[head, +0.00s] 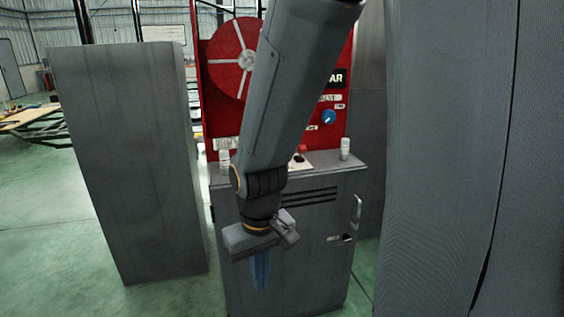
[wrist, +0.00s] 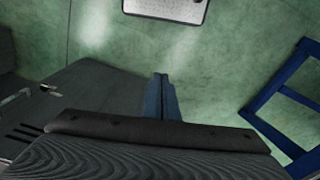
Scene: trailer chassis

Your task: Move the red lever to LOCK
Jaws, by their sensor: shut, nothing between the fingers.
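A red panel (head: 222,120) stands upright on a grey cabinet (head: 330,205) in the head view, with a red wheel, a blue knob and several small labels. A small red knob (head: 302,149) shows beside my arm, low on the panel, above a pale plate on the cabinet top; I cannot tell if it is the red lever. No LOCK mark can be read, and my arm hides the middle of the panel. My gripper (head: 261,272) is shut and empty, pointing down in front of the cabinet. Its blue fingers also show in the wrist view (wrist: 160,97).
A tall grey block (head: 125,160) stands left of the cabinet, and a large grey surface (head: 460,150) fills the right side. Two pale cylinders stand on the cabinet top. The wrist view shows green floor, a blue frame (wrist: 262,117) at right and a pale plate (wrist: 168,8) at top.

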